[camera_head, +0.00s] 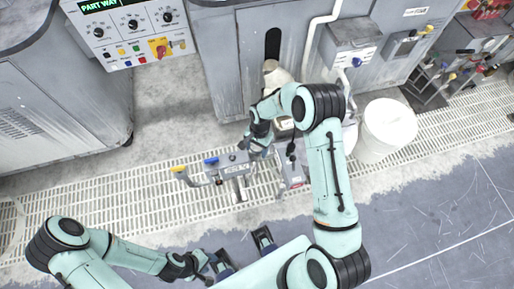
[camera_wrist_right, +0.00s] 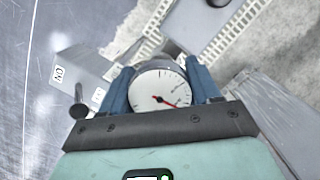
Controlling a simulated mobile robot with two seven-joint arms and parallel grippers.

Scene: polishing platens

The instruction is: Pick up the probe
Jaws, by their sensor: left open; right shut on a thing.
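The probe (camera_wrist_right: 160,92) shows in the right wrist view as a round dial gauge with a white face and a red needle. My right gripper (camera_wrist_right: 160,66) is shut on it, with one blue finger on each side of the dial. In the head view my right gripper (camera_head: 260,146) is over the bench-like fixture beside the grey machine, and the probe cannot be made out there. My left gripper (camera_head: 243,251) is open and empty, low in the head view, away from the probe. My right arm partly covers that area.
A grey fixture (camera_head: 232,170) with blue and yellow handles stands over the floor grating (camera_head: 120,205). A white bucket (camera_head: 386,128) is right of my right arm. A control panel (camera_head: 132,28) is at upper left, and a tool rack (camera_head: 455,78) at upper right. Floor at lower right is clear.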

